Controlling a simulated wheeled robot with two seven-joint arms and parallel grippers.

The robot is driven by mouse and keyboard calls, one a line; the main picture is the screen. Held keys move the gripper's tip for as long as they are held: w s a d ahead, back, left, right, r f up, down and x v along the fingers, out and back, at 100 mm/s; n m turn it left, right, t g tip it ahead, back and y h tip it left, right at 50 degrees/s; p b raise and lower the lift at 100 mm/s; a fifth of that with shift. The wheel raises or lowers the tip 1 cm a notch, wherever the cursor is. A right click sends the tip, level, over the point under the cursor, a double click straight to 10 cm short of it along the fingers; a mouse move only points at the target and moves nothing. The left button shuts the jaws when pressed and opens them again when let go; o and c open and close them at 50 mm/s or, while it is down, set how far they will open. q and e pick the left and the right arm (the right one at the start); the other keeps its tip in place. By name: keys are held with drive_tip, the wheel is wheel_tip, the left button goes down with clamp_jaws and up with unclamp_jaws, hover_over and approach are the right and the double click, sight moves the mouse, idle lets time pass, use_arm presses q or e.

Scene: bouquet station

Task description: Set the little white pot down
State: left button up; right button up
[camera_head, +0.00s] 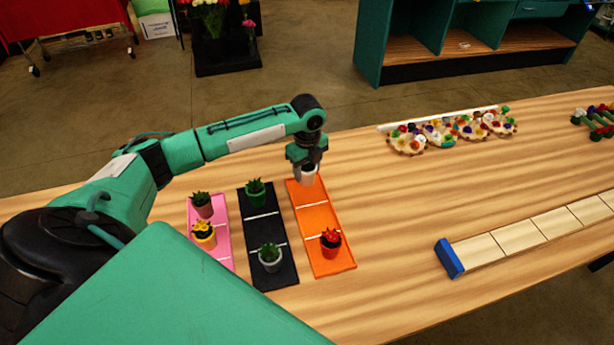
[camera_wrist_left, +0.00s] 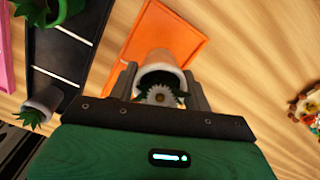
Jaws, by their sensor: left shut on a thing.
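The little white pot (camera_head: 309,175) is between the fingers of my left gripper (camera_head: 308,166), at the far end of the orange tray (camera_head: 313,220). The gripper is shut on it. In the left wrist view the white pot (camera_wrist_left: 162,62) shows its pale rim, dark inside, a whitish flower and green leaves between the two fingers. The orange tray (camera_wrist_left: 180,30) lies behind it there. I cannot tell whether the pot's base touches the tray. A pot with a red flower (camera_head: 331,242) stands in the near half of the orange tray. My right gripper is not in view.
Left of it lie a black tray (camera_head: 264,226) with a green pot (camera_head: 256,193) and a grey pot (camera_head: 270,258), and a pink tray (camera_head: 222,216) with two potted plants. Flower clusters (camera_head: 450,132) lie at the back. The table's middle is clear, left of the blue-ended strip (camera_head: 449,258).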

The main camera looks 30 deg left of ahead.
sight(307, 179)
use_arm(q)
drive_tip(key=shift+f, duration=0.25)
wheel_tip(307, 179, down, 4)
drive_tip(key=shift+r+p, duration=0.1)
drive_tip(key=shift+p, duration=0.4)
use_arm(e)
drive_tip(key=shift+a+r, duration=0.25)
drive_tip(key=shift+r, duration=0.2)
use_arm(q)
drive_tip(key=o, duration=1.2)
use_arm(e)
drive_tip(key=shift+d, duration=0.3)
